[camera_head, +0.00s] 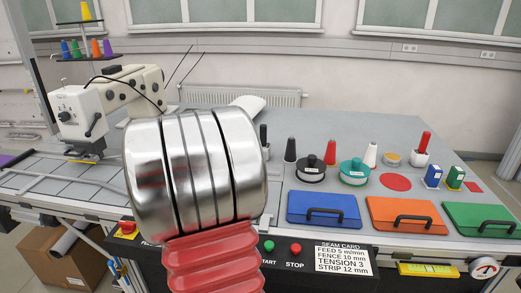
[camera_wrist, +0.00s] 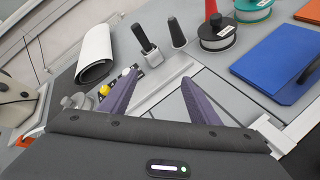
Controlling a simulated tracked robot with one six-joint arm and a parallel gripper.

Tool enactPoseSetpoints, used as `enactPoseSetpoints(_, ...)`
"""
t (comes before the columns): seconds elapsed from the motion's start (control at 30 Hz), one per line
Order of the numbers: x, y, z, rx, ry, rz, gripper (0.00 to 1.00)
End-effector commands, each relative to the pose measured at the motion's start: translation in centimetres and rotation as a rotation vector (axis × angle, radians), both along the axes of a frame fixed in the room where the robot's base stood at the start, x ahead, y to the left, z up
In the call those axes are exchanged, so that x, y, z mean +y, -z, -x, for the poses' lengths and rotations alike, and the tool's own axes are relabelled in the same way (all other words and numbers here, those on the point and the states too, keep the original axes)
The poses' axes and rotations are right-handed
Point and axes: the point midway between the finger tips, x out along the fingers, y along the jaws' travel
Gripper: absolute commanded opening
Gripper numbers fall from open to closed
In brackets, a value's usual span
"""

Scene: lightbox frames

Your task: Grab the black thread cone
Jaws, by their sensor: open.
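The black thread cone (camera_head: 290,150) stands upright on the grey table, right of my arm in the head view, with a black spool to its right. In the wrist view the black thread cone (camera_wrist: 177,33) is at the top, beyond my fingertips and apart from them. My gripper (camera_wrist: 161,79) is open, its two purple fingers spread with nothing between them. In the head view my silver and red arm hides the gripper.
Close to the cone are a black-handled metal piece (camera_wrist: 146,46) on its left and the black spool (camera_wrist: 219,33) on its right. A white curved sheet (camera_wrist: 97,53) lies farther left. Blue (camera_head: 323,208), orange (camera_head: 406,214) and green (camera_head: 482,218) lidded boxes line the front.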

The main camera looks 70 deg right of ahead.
Motion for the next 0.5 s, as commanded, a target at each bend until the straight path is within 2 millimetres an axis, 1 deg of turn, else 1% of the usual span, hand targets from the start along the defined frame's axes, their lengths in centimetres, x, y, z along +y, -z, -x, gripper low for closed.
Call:
enactPoseSetpoints(0.03, -2.2, 0.8, 1.0, 0.063, -0.007, 0.011, 0.56)
enactPoseSetpoints(0.1, -4.8, 1.5, 2.2, 0.150, -0.028, 0.029, 0.56)
enactPoseSetpoints(0.17, -7.0, 2.2, 3.2, 0.225, -0.048, 0.041, 0.56)
enactPoseSetpoints(0.2, -8.5, 2.8, 4.0, 0.277, -0.062, 0.047, 0.56)
enactPoseSetpoints(0.3, -11.7, 4.2, 5.9, 0.394, -0.094, 0.057, 0.56)
enactPoseSetpoints(0.4, -14.0, 5.4, 7.3, 0.487, -0.124, 0.063, 0.56)
enactPoseSetpoints(0.5, -15.3, 6.1, 8.2, 0.543, -0.143, 0.064, 0.56)
